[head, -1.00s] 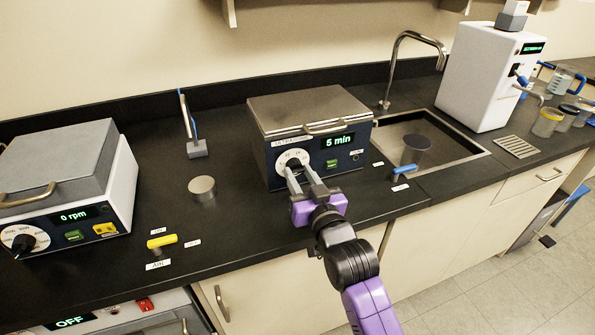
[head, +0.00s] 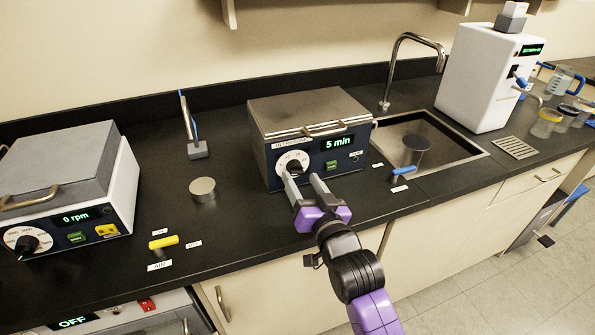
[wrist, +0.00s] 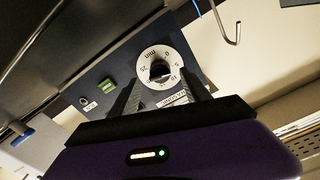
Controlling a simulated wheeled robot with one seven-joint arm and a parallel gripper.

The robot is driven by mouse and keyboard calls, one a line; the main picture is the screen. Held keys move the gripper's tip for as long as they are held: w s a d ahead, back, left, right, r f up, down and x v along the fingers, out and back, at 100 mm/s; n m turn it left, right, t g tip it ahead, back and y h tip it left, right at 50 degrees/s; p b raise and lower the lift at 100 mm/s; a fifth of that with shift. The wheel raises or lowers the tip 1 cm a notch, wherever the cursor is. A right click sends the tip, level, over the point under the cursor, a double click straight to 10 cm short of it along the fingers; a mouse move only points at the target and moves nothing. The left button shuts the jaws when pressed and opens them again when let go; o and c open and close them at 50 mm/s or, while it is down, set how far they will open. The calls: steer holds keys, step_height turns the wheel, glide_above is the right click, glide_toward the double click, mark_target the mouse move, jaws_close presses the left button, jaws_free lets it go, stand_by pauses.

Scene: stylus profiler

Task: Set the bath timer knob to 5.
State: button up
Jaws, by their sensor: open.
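The ultrasonic bath (head: 310,130) is a dark blue box with a steel lid on the counter, and its display (head: 338,142) reads "5 min". Its timer knob (head: 294,167) is black on a white numbered dial at the left of the front panel. In the wrist view the knob (wrist: 159,70) sits between and beyond the fingers, with the dial ring around it visible. My gripper (head: 304,182) is open in front of the panel, its two grey fingers spread and apart from the knob. Nothing is held.
A green button (head: 331,165) is right of the dial. A centrifuge-like box (head: 65,190) reading "0 rpm" stands left. A yellow handle (head: 163,242), a metal disc (head: 202,190) and a blue handle (head: 403,170) are nearby. The sink (head: 460,145) is right.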

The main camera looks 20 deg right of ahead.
steer(key=shift+s+p, duration=0.65)
steer(key=shift+s, duration=2.35)
steer(key=s+b, duration=0.1)
steer(key=s, duration=0.6)
steer(key=shift+s, duration=0.4)
steer(key=s+f+n+g, duration=0.1)
steer(key=s+f+n, duration=0.1)
steer(key=s, duration=1.4)
steer(key=s+f+n+g, duration=0.1)
steer(key=s+f+g, duration=0.1)
steer(key=s, duration=1.4)
steer(key=shift+s+f+n, duration=0.2)
steer(key=shift+n, duration=0.2)
